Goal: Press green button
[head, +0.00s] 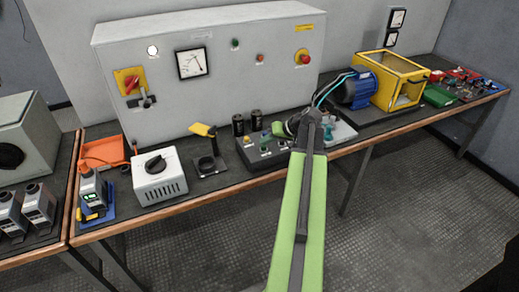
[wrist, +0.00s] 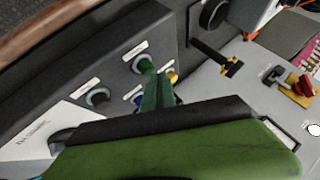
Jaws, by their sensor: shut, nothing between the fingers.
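A dark control box (head: 262,158) with several ringed buttons lies on the bench. In the wrist view, a green button (wrist: 139,61) sits on its face, with a blue button (wrist: 137,98), a yellow button (wrist: 173,77) and a black knob (wrist: 97,96) nearby. My gripper (wrist: 150,75) is shut and empty, its narrow green tip right at the green button and partly covering it. I cannot tell whether the tip touches it. In the head view, my gripper (head: 279,128) is over the box's right part and hides some of it. Another green button (head: 235,43) is on the large grey cabinet.
The grey cabinet (head: 150,45) stands behind the box, with two dark cylinders (head: 256,120) between. A blue motor (head: 357,90) and yellow frame (head: 392,68) are right.

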